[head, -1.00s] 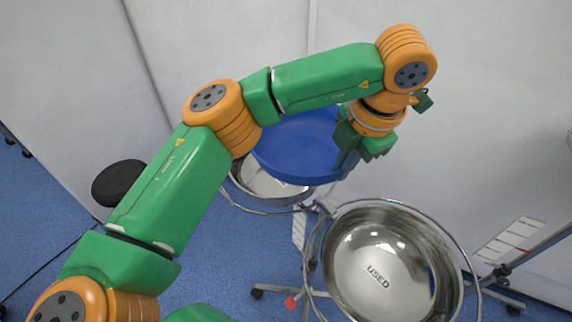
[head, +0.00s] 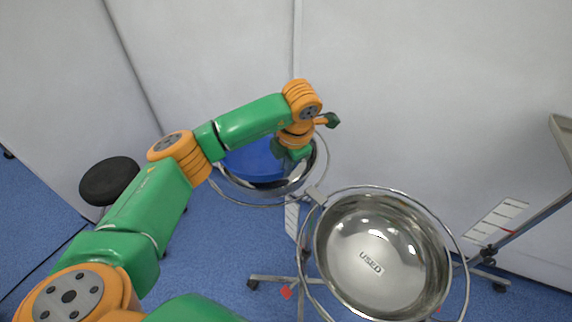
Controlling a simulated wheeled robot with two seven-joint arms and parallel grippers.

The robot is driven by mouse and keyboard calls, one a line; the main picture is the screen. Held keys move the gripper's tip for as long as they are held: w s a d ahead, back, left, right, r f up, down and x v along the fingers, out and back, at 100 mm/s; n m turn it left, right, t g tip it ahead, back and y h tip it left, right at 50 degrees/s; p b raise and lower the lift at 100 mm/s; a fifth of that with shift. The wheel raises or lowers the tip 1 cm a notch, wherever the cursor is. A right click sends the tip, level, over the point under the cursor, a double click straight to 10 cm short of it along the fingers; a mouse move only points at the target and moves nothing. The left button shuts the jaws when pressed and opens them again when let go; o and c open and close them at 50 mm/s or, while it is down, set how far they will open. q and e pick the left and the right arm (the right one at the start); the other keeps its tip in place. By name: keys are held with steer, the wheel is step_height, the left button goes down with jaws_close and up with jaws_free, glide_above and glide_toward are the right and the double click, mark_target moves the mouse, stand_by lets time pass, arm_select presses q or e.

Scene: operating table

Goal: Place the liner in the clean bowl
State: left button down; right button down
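The blue liner (head: 252,163) is in the upper middle of the head view, at the bowl on the left of the stand. That bowl (head: 303,174) is shiny metal; its right and lower rim shows around the liner, and any label on it is hidden. The liner appears to be inside the rim, but I cannot tell if it touches the bottom. My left gripper (head: 291,153) is at the liner's right edge and appears shut on it, its fingertips partly hidden. My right gripper is out of view.
A second metal bowl (head: 380,255), marked USED, sits empty in a ring to the lower right. A black round stool (head: 109,181) stands at the left. A metal stand (head: 530,222) is at the right. White walls close off the back.

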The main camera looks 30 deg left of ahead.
arm_select(q)
steer(key=shift+f+b, duration=0.35)
steer(key=shift+f, duration=0.25)
steer(key=c, duration=1.1)
jaws_free()
steer(key=shift+r, duration=0.25)
steer(key=shift+r+p, duration=0.65)
steer(key=shift+p, duration=0.1)
steer(key=b+v, duration=0.1)
steer(key=v, duration=0.2)
steer(key=shift+d+r, duration=0.1)
steer(key=shift+r, duration=0.25)
steer(key=p+v, duration=0.1)
steer(key=v, duration=0.7)
